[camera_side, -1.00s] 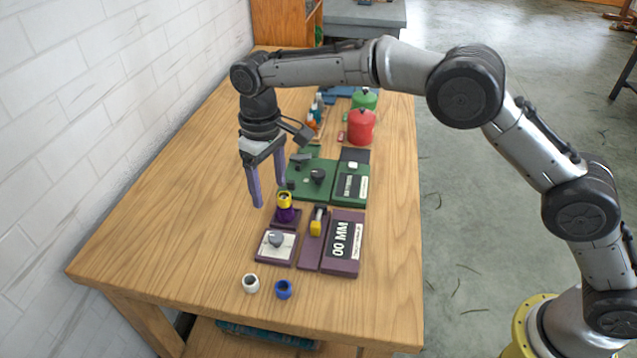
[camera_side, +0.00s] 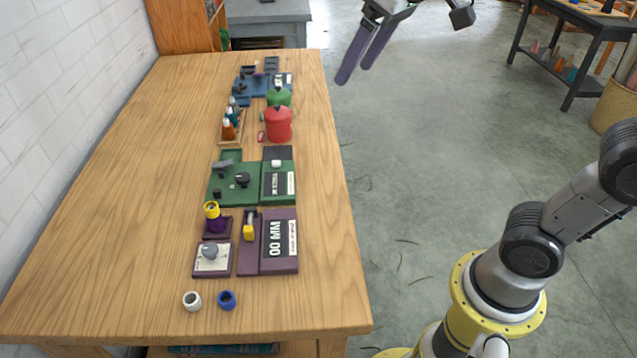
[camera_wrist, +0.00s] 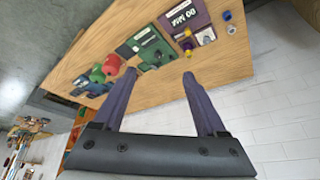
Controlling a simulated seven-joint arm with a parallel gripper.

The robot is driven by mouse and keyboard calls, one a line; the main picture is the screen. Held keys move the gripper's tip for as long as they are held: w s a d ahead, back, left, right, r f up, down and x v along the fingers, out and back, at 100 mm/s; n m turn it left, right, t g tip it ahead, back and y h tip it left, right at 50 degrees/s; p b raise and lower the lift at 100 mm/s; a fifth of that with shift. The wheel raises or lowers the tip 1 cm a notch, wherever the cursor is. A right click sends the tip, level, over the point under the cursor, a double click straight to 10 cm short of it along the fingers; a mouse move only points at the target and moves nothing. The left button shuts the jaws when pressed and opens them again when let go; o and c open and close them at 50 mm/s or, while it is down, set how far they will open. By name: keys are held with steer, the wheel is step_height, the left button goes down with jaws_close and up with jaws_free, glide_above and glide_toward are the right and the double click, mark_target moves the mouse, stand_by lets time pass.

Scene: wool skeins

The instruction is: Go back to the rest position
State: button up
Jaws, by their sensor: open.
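My gripper (camera_side: 357,66) is at the top of the side view, up and to the right of the wooden table (camera_side: 130,200), over the floor side. Its two purple fingers are apart and nothing is between them. In the wrist view my gripper (camera_wrist: 158,80) also shows open and empty, with the table (camera_wrist: 225,75) beyond its fingertips. A yellow ring (camera_side: 211,209) sits on the purple piece on the table. Most of my arm's upper part is outside the side view.
On the table stand a red canister (camera_side: 278,125), a green canister (camera_side: 278,97), a green board (camera_side: 234,184), a purple display block (camera_side: 279,241), a white ring (camera_side: 192,300) and a blue ring (camera_side: 227,299). A dark cart (camera_side: 575,45) stands at the back right. Floor right of the table is clear.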

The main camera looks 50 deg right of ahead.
steer(key=s+d+f, duration=0.3)
steer(key=s+f, duration=0.9)
steer(key=s, duration=0.3)
steer(key=shift+s+d+f+m+t+h, duration=0.25)
steer(key=shift+d+f+m+t+h, duration=0.05)
steer(key=shift+d+m, duration=0.1)
